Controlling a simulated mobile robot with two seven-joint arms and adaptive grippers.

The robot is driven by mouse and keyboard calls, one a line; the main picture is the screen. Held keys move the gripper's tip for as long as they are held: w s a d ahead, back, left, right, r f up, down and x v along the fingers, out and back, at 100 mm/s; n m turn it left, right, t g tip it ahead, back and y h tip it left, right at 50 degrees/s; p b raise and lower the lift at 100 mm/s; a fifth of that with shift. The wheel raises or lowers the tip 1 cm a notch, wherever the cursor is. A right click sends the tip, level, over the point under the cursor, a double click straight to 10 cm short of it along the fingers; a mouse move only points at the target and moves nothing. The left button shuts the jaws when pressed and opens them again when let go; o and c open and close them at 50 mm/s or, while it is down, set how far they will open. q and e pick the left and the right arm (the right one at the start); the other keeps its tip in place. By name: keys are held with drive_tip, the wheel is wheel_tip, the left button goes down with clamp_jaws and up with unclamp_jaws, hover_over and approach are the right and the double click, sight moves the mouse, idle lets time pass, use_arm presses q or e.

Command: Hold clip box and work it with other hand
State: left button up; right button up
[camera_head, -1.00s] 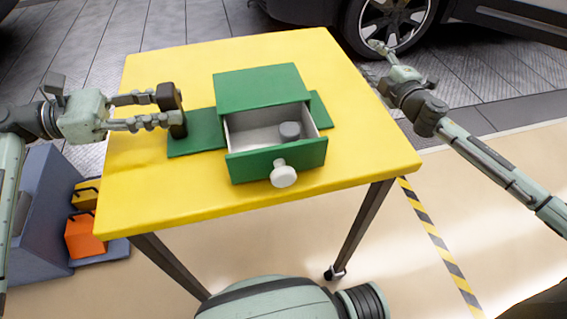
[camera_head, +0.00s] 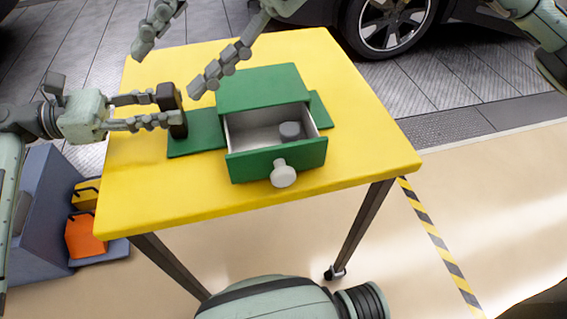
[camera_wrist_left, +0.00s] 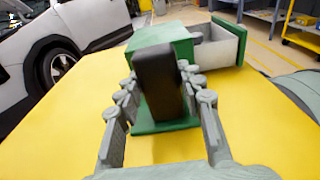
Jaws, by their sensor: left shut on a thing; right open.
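The green clip box (camera_head: 262,90) stands on the yellow table with its drawer (camera_head: 278,158) pulled open toward the front. The drawer has a white round knob (camera_head: 284,174) and a small grey cylinder (camera_head: 290,130) inside. A dark upright handle (camera_head: 171,105) rises from the left end of the box's green base plate (camera_head: 196,133). My left gripper (camera_head: 158,110) is shut on this handle; the left wrist view shows the handle (camera_wrist_left: 160,80) between the fingers. My right gripper (camera_head: 168,62) is open and empty above the table's back left part, left of and higher than the box top.
The yellow table (camera_head: 370,140) is clear right of and in front of the box. A grey bin unit with an orange box (camera_head: 84,238) stands on the floor at left. A car wheel (camera_head: 390,22) shows behind the table.

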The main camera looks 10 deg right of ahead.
drive_tip(key=s+d+f+h, duration=0.2)
drive_tip(key=s+h, duration=0.3)
drive_tip(key=m+t+h, duration=0.1)
drive_tip(key=t+h, duration=0.1)
drive_tip(key=h, duration=0.4)
approach(283, 169)
wheel_tip(283, 169, down, 10)
drive_tip(key=shift+s+d+r, duration=0.1)
drive_tip(key=shift+s, duration=0.1)
clamp_jaws()
